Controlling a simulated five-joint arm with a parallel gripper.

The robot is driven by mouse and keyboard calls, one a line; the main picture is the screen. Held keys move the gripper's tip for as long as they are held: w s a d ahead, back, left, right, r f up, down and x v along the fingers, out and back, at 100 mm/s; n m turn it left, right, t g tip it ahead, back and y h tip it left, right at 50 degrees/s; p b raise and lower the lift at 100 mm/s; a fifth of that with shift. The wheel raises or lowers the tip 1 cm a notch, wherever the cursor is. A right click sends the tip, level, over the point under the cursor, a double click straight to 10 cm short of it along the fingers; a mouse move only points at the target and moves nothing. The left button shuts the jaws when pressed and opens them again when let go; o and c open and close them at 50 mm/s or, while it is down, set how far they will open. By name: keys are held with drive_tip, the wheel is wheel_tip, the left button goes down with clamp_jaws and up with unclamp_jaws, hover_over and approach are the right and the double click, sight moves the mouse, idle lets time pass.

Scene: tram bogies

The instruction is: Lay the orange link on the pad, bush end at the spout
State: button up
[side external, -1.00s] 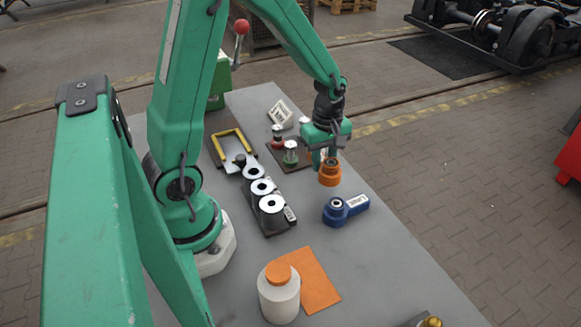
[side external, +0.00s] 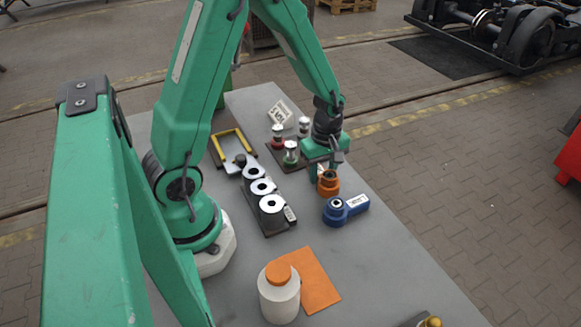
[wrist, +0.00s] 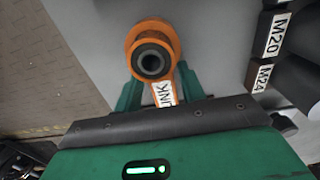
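My gripper (side external: 322,172) is shut on the orange link (side external: 328,184), holding it at the far right part of the table. In the wrist view the link's round bush end (wrist: 152,62) points away from my gripper (wrist: 160,92), and its labelled shank lies between the fingers. I cannot tell whether the link touches the table. The orange pad (side external: 318,287) lies bare at the near part of the table. A white bottle (side external: 279,302) with an orange cap stands at the pad's left edge; I cannot make out a spout on it.
A blue link (side external: 344,209) lies just in front of the orange one. A dark rack with several pale rings (side external: 271,204) stands left of it. Jars (side external: 290,153) stand behind. A brass-topped thing (side external: 430,322) shows at the front edge.

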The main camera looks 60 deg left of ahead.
drive_tip(key=shift+o, duration=0.8)
wheel_tip(320, 180, up, 12)
drive_tip(key=shift+r, duration=0.15)
idle(0.8)
drive_tip(key=s+d+r+m+t, duration=0.2)
drive_tip(key=s+r+m, duration=0.3)
drive_tip(key=m, duration=0.4)
drive_tip(key=s+d+r+m+t, duration=0.3)
drive_tip(key=s+r+m, duration=0.3)
drive_tip(key=m, duration=0.3)
drive_tip(key=shift+s+d+r+t, duration=0.2)
drive_tip(key=shift+s+d+t, duration=0.15)
drive_tip(key=shift+s, duration=0.15)
